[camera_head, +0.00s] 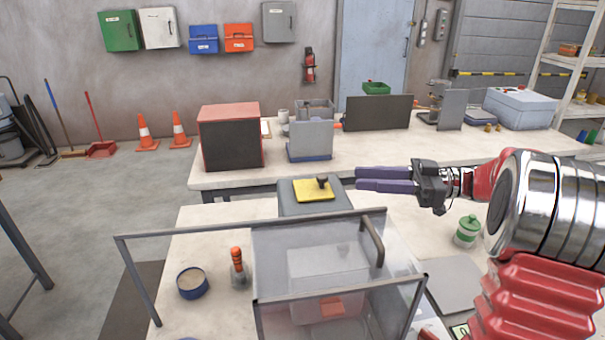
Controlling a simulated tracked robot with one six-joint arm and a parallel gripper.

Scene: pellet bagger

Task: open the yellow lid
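The yellow lid (308,191) lies flat on top of a grey hopper-like box (315,208) in the middle of the view. A dark knob (322,182) stands up from the lid toward its right side. The lid looks closed. My gripper (357,179) is to the right of the lid, its two purple fingers pointing left toward the knob. The fingertips are apart from the knob in the picture. The fingers lie close together in this view, and how wide the gap is cannot be made out. Nothing shows between them.
A clear guard with a grey frame and handle (373,240) stands in front of the box. A blue tub (192,284), an orange-topped bottle (238,268) and a green-lidded jar (467,231) sit nearby. A red-and-black box (230,137) and grey bin (310,138) stand behind.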

